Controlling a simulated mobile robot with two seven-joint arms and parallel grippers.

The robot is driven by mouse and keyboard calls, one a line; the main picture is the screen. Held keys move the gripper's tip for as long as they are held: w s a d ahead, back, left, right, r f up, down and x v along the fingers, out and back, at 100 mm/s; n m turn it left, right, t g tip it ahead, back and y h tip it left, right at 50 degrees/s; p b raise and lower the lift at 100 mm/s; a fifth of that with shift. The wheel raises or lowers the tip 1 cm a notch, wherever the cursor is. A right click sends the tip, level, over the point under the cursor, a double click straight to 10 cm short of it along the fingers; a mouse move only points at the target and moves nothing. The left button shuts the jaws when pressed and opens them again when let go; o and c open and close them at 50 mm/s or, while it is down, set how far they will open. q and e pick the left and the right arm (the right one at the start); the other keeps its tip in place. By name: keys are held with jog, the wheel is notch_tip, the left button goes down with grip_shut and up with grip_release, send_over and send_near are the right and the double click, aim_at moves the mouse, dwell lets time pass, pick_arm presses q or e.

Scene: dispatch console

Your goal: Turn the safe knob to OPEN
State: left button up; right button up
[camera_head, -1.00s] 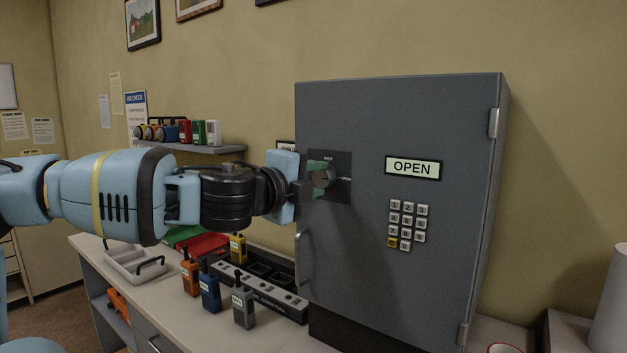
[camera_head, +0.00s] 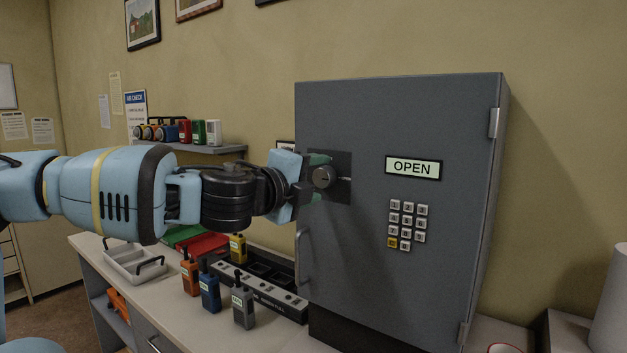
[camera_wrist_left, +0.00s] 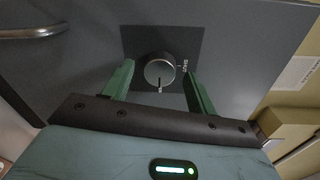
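The safe knob (camera_head: 324,177) is a round dark dial on a black plate (camera_head: 343,160) at the upper left of the grey safe door (camera_head: 440,280). In the left wrist view the knob (camera_wrist_left: 160,70) shows its pale pointer mark at the bottom, about a quarter turn from the SHUT label on the right. My left gripper (camera_head: 313,177) is at the knob. Its green fingers (camera_wrist_left: 157,84) are open, one on each side, with visible gaps. The sign (camera_head: 413,168) on the door reads OPEN.
A vertical door handle (camera_head: 304,257) sits below the knob, and a keypad (camera_head: 406,225) to its right. Several radios, such as a grey one (camera_head: 243,306), stand on the counter beside a charger strip (camera_head: 262,290) below my left arm. A shelf (camera_head: 190,148) is behind the arm.

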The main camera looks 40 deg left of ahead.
pick_arm(q)
jog(key=shift+s+r, duration=0.1)
jog(key=shift+s, duration=0.15)
jog(key=s+p, duration=0.1)
jog(key=s, duration=0.6)
jog(key=shift+s+d, duration=0.15)
jog(key=shift+d, duration=0.3)
pick_arm(e)
jog(key=shift+w+d+r+t, duration=0.15)
jog(key=shift+w+r+t, duration=0.15)
jog(key=shift+w+r, duration=0.55)
pick_arm(q)
jog(key=shift+r, duration=0.1)
pick_arm(e)
jog(key=shift+r, duration=0.1)
jog(key=shift+s, duration=0.1)
